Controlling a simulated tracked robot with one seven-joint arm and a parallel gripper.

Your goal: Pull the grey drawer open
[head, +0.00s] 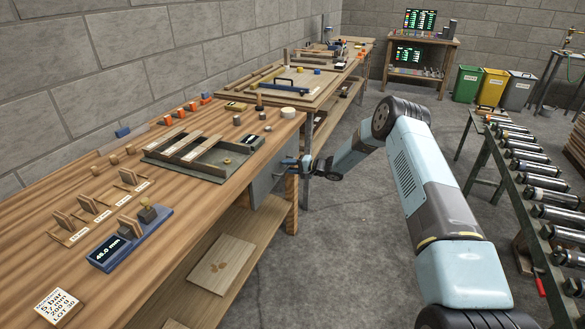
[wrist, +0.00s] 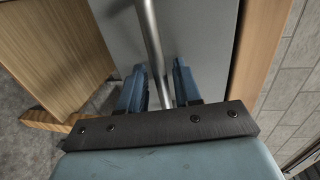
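The grey drawer (head: 264,180) is under the near workbench's top at its right end, and my gripper partly hides its front in the head view. In the wrist view its flat grey front (wrist: 208,40) fills the middle. A round metal bar handle (wrist: 152,40) runs down from the top edge between my fingers. My gripper (wrist: 158,85) is open, with one blue finger on each side of the handle and small gaps visible. In the head view my gripper (head: 292,163) is at the drawer front.
The workbench (head: 160,225) carries a grey tray (head: 205,172), wooden blocks and a blue gauge (head: 128,240). A wooden bench leg (head: 291,203) stands near my gripper. A roller conveyor (head: 535,185) is at right. The grey floor before the drawer is clear apart from my arm.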

